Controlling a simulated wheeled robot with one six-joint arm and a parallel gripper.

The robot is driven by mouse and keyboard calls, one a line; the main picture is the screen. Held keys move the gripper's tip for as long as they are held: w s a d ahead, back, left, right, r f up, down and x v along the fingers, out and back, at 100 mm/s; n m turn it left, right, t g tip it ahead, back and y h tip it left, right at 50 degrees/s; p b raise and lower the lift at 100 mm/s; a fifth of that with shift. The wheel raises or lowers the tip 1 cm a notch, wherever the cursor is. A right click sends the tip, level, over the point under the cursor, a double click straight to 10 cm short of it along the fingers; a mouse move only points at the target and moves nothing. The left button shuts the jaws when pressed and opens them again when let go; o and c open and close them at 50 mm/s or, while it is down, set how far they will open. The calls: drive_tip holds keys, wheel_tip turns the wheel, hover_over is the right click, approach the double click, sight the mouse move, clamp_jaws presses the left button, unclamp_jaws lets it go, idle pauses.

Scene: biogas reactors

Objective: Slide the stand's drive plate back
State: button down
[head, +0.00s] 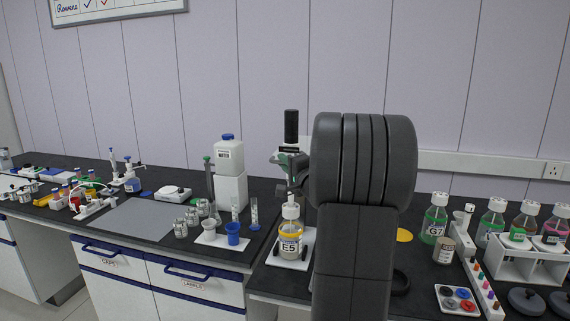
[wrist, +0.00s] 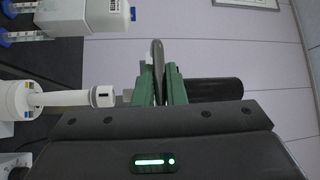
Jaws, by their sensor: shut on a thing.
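The stand has a black motor cylinder (head: 291,127) on top, with the grey drive plate (head: 279,158) below it. The bottle labelled E5 (head: 290,246) stands under it on the stand's white base (head: 307,237), with a yellow ring round it. My gripper (wrist: 160,82) has its green fingers shut on a thin grey, round-ended part of the drive plate (wrist: 157,52). In the wrist view, the motor cylinder (wrist: 215,90) lies behind the fingers, and a white cap and shaft (wrist: 103,96) point at them from the left. In the head view, my arm hides much of the stand's right side.
The grey mat (head: 130,219) is mostly bare.

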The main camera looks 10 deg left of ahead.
drive_tip(key=shift+w, duration=0.1)
drive_tip(key=w, duration=0.4)
drive_tip(key=w+b, duration=0.1)
drive_tip(key=w, duration=0.3)
drive_tip(key=w+b, duration=0.1)
drive_tip(key=w, duration=0.4)
drive_tip(key=shift+d, duration=0.25)
drive_tip(key=c, duration=1.5)
unclamp_jaws()
drive_tip(key=shift+s+d+f, duration=0.15)
drive_tip(key=shift+s+d, duration=0.1)
drive_tip(key=b+v, duration=0.4)
drive_tip(key=v, duration=0.9)
drive_tip(key=shift+d, duration=0.1)
